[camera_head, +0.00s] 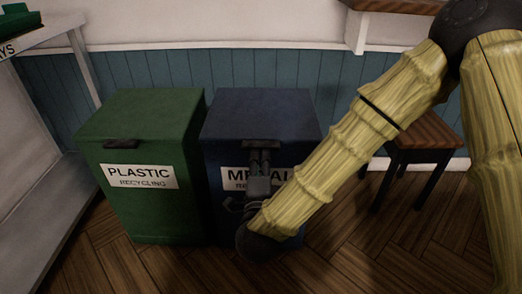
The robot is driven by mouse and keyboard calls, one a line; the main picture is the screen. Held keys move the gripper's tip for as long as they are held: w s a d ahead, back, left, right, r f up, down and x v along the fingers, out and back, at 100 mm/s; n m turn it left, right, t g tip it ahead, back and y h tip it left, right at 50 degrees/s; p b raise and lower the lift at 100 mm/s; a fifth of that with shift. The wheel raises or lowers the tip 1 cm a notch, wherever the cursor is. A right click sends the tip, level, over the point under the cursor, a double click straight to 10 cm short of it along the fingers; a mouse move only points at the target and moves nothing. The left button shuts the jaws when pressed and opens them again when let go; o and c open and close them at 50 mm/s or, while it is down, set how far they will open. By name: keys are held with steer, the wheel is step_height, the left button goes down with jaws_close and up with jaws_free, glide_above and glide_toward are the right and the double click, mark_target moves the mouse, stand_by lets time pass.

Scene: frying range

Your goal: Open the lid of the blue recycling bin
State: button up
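The blue recycling bin (222,205) stands in the middle of the head view, with its flat lid (262,110) down. The fingers overlap the handle in this view. I cannot tell whether they touch it or are closed on it.
A green bin (150,215) labelled "PLASTIC" stands close on the left, its lid down. A grey shelf unit (50,205) is at far left. A dark stool (420,135) stands at right, partly behind my arm. Wooden floor (340,255) in front is clear.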

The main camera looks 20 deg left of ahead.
mark_target(261, 150)
steer(key=b+x, duration=0.2)
steer(key=x, duration=0.5)
steer(key=shift+w+a, duration=0.1)
steer(key=shift+w, duration=0.2)
jaws_close()
